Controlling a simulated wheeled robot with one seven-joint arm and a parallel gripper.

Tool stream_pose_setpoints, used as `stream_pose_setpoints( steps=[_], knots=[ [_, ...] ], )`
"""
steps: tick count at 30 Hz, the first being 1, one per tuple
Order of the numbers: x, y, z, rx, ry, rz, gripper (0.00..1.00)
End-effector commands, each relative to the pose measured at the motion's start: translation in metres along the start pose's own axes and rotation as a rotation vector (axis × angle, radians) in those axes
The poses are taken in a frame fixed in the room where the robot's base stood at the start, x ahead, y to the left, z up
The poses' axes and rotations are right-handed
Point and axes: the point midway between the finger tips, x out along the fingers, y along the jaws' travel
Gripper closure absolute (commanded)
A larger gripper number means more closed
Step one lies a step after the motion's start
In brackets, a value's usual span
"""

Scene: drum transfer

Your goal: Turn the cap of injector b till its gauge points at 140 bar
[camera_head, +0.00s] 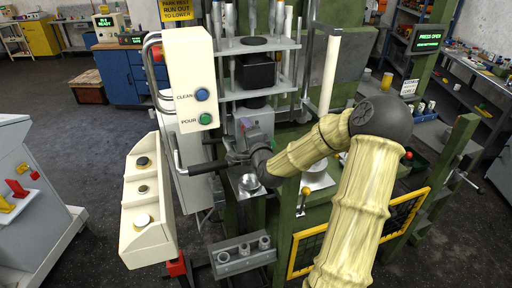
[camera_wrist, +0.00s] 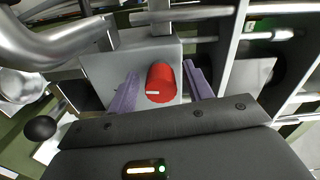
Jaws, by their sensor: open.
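A red round cap (camera_wrist: 161,83) with a small pale mark sits against a light grey block (camera_wrist: 112,66) in the wrist view. My gripper (camera_wrist: 160,72) has its two purple fingers apart, one on each side of the cap, with visible gaps. In the head view my gripper (camera_head: 245,125) is at the grey block in the middle of the green press, mostly hidden by my arm. The red cap cannot be made out there. I cannot read a gauge, a bar value or an injector letter in either view.
A cream panel (camera_head: 188,75) with blue and green buttons hangs left of my gripper. A cream console (camera_head: 147,200) stands below it. A grey rack (camera_head: 230,262) with round sockets is low in front. A curved metal pipe (camera_wrist: 60,58) and a dark knob (camera_wrist: 40,128) are left in the wrist view.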

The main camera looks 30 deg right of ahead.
Motion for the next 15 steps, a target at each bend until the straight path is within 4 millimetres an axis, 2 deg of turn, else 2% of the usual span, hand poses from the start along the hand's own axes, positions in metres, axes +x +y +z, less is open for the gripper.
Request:
stream_pose_setpoints(
  steps=[5,15],
  knots=[
    [-0.024,0.003,0.000,-0.004,0.001,0.002,0.49],
    [-0.091,0.002,0.000,-0.005,0.002,0.003,0.49]
  ],
)
